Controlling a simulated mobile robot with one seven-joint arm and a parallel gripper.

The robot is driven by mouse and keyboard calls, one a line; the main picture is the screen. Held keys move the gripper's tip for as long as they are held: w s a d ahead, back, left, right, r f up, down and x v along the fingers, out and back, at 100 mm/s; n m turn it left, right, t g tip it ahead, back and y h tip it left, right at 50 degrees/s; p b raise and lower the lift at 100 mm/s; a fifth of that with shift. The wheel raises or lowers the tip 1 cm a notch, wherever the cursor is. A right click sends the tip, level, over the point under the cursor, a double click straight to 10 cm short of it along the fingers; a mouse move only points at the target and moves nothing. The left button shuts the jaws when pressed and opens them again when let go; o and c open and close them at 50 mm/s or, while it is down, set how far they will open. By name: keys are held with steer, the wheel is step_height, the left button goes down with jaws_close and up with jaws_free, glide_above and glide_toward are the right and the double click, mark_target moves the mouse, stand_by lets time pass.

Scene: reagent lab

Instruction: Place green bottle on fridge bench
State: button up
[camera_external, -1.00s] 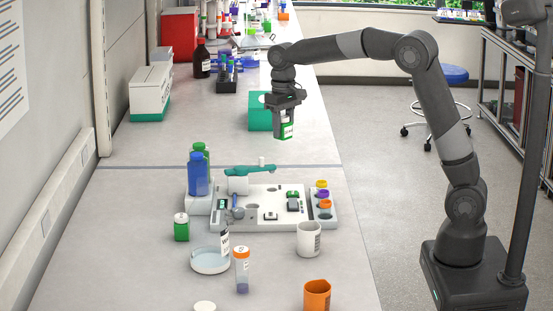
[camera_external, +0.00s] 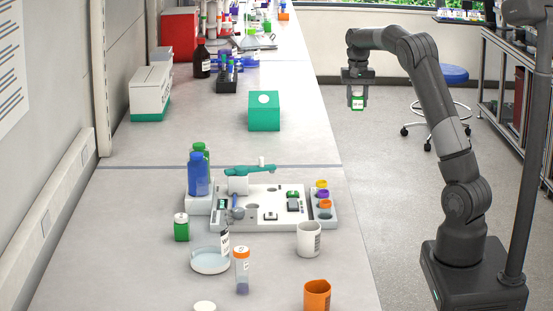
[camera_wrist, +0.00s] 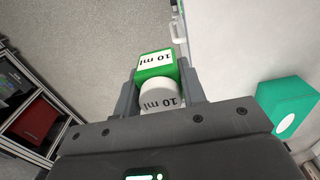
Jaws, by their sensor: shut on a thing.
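My gripper (camera_external: 357,88) is shut on a small green bottle (camera_external: 357,102) with a white label and white cap. It holds the bottle upright in the air, to the right of the bench edge and over the floor. In the wrist view the green bottle (camera_wrist: 155,65) sits between the two fingers, its "10 ml" cap facing the camera. I cannot tell which surface is the fridge bench. Another green bottle with a white cap (camera_external: 181,228) stands on the near bench at the left.
The long bench (camera_external: 130,215) carries a green box (camera_external: 264,112), a white instrument (camera_external: 270,218), a blue bottle (camera_external: 199,176), a white mug (camera_external: 309,240) and an orange cup (camera_external: 317,296). A blue stool (camera_external: 447,75) and a shelf rack (camera_external: 511,95) stand at the right. Floor lies between.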

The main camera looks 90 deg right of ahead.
steer(key=f, duration=0.2)
steer(key=w+f, duration=0.1)
steer(key=f, duration=0.1)
steer(key=shift+a+f, duration=0.1)
steer(key=shift+f, duration=0.1)
glide_above(320, 154)
step_height(320, 154, down, 7)
steer(key=shift+a+r, duration=0.15)
steer(key=shift+f, duration=1.95)
steer(key=shift+f, duration=0.1)
steer(key=o, duration=1)
